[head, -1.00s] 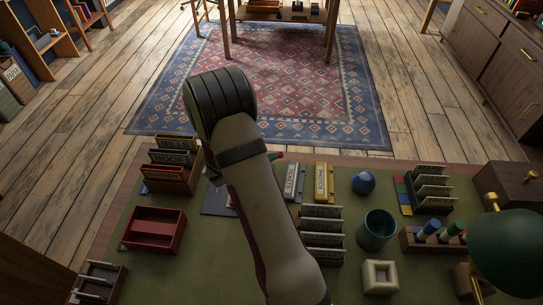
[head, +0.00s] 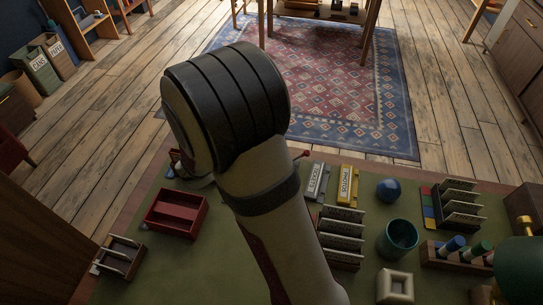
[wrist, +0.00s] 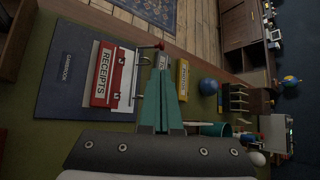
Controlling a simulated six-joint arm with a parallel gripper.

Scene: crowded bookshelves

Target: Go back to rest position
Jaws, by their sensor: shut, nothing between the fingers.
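My gripper (wrist: 162,72) shows in the wrist view with its two teal fingers shut together and nothing between them. It is above the desk, beside a red binder labelled RECEIPTS (wrist: 108,73) that lies on a dark blue book (wrist: 73,68). The fingers look apart from the binder, with a small gap. In the head view my raised arm fills the middle, and the gripper is hidden behind it. The arm also hides the receipts binder and most of the blue book there.
Open floor and a rug (head: 330,95) lie beyond.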

